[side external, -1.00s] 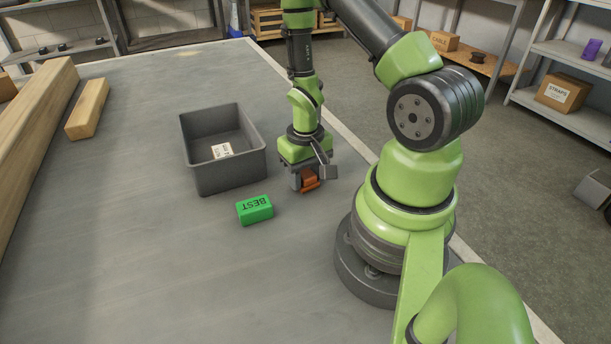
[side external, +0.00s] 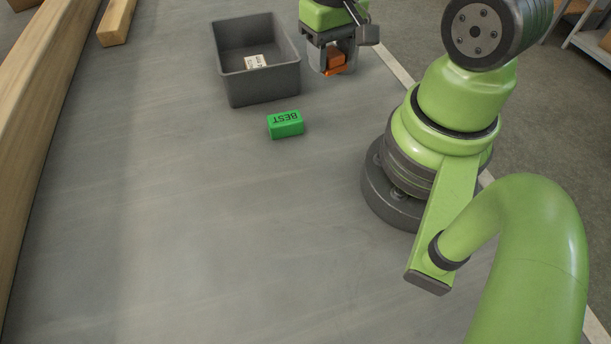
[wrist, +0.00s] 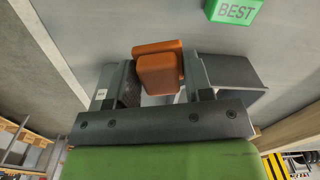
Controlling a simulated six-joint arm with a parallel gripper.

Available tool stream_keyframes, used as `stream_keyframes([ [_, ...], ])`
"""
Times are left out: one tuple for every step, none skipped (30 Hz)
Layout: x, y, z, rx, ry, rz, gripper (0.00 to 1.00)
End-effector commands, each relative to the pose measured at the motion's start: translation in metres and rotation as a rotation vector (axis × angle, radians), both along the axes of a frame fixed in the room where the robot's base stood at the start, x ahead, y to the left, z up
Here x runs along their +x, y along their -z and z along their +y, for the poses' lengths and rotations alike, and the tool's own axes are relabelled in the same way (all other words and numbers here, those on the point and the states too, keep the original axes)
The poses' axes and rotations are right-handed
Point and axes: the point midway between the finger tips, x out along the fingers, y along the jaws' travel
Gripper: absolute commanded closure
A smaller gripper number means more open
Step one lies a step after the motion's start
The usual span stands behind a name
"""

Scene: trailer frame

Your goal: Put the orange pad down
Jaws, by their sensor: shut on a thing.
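My gripper (side external: 332,66) is shut on the orange pad (side external: 336,64), beside the right wall of the grey bin. In the wrist view the orange pad (wrist: 158,74) sits between the two fingers of my gripper (wrist: 160,84), and its far end sticks out past them. The fingers partly cover the pad in the side view. I cannot tell for certain how far the pad is above the table.
The grey bin (side external: 262,88) holds a small white-labelled item (side external: 256,62). A green block marked BEST (side external: 286,124) lies in front of the bin. Wooden beams (side external: 38,90) run along the left. The grey table (side external: 200,240) is clear in front.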

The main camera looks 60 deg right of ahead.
Motion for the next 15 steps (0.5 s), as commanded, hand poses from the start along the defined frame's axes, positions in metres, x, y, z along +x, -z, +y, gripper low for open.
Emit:
stream_keyframes([
  [0.006, 0.0, 0.016, 0.0, -0.067, 0.0, 0.76],
  [0.009, 0.0, 0.025, 0.0, -0.104, 0.0, 0.76],
  [0.013, 0.0, 0.038, 0.0, -0.158, 0.0, 0.76],
  [0.015, 0.0, 0.049, 0.0, -0.2, 0.0, 0.76],
  [0.017, 0.0, 0.059, 0.0, -0.242, 0.0, 0.76],
  [0.018, -0.001, 0.073, 0.0, -0.297, 0.0, 0.76],
  [0.019, -0.001, 0.084, 0.0, -0.338, 0.0, 0.76],
  [0.018, -0.001, 0.094, 0.0, -0.379, 0.0, 0.76],
  [0.018, -0.001, 0.108, 0.0, -0.434, 0.0, 0.76],
  [0.017, -0.001, 0.119, 0.0, -0.476, 0.0, 0.76],
  [0.015, -0.001, 0.129, 0.0, -0.517, 0.0, 0.76],
  [0.012, -0.001, 0.143, 0.0, -0.571, 0.0, 0.76],
  [0.009, -0.001, 0.153, 0.0, -0.613, 0.0, 0.76],
  [0.006, -0.001, 0.163, 0.0, -0.654, 0.0, 0.76],
  [0.001, -0.001, 0.176, 0.0, -0.709, 0.0, 0.76],
])
